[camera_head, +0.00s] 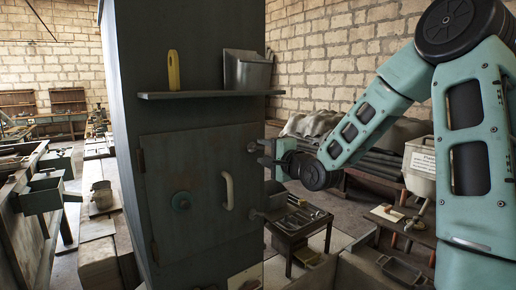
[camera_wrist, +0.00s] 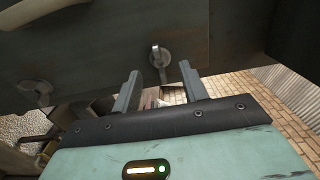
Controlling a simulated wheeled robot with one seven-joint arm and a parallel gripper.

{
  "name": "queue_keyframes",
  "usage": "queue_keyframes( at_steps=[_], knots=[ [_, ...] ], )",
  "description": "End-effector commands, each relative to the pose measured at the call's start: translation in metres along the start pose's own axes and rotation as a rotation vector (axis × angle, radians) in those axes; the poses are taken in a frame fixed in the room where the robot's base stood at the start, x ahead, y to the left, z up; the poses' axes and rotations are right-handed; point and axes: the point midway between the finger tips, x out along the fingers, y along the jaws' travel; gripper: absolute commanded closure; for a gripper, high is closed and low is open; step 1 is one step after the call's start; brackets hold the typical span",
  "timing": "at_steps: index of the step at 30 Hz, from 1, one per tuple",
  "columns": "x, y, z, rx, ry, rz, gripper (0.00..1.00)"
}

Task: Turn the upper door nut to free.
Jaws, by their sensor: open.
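The upper door nut (camera_head: 252,147) is a small metal piece at the door's right edge. In the wrist view the upper nut (camera_wrist: 160,57) has a round head with a short lever. My gripper (camera_head: 265,151) is just right of it, open and empty. In the wrist view the gripper's fingers (camera_wrist: 159,72) stand either side of the nut's line, apart from it. The lower door nut (camera_head: 256,214) sits below; it also shows in the wrist view (camera_wrist: 35,92).
A shelf (camera_head: 210,95) above the door holds a yellow-handled tool (camera_head: 173,70) and a grey bin (camera_head: 246,69). A low table (camera_head: 299,223) with tools stands right of the cabinet, below my arm. A workbench (camera_head: 25,190) is at the left.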

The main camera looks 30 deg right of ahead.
Motion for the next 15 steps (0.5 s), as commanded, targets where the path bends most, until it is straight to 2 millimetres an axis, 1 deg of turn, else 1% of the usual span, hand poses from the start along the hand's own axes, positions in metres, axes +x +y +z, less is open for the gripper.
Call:
queue_keyframes(
  at_steps=[1,3,6,10,15],
  knots=[
    [0.009,-0.001,0.001,0.005,-0.002,0.001,0.57],
    [0.018,-0.002,0.001,0.004,-0.001,0.000,0.57],
    [0.028,-0.001,0.000,0.002,-0.001,0.000,0.57],
    [0.034,-0.001,0.000,0.002,0.001,0.001,0.57],
    [0.035,0.000,0.000,0.000,0.001,0.001,0.57]
  ],
)
